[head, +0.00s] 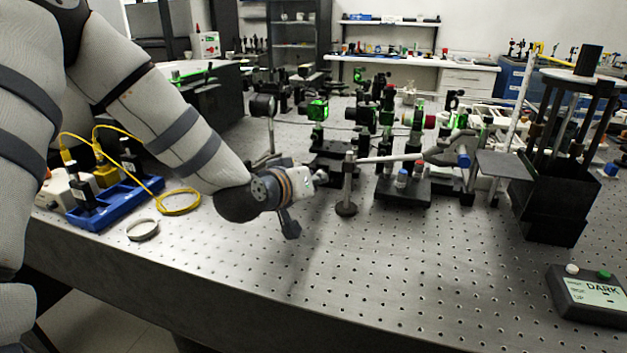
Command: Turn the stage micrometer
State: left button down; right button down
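My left arm comes in from the left, and its gripper (305,203) hangs over the optical table, left of a post on a round base. A dark finger part points down toward the table; the rest of the fingers is small and partly hidden, so I cannot tell open from shut. I see nothing held. A black stage assembly (403,194) stands to the right, apart from the gripper. I cannot tell for sure which part is the stage micrometer. My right gripper is not in view.
The post (348,182) with a horizontal rod stands between gripper and stage. Many optics mounts fill the back. A black box-like tower (548,213) and a display box reading DARK (590,296) are at right. A blue tray (115,203) and ring (143,230) lie left.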

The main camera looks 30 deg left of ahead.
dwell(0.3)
pick_arm(q)
jog(key=c, duration=1.5)
grip_release()
jog(key=shift+c, duration=0.2)
jog(key=v, duration=0.7)
jog(key=shift+s+r, duration=0.1)
jog(key=shift+s, duration=0.2)
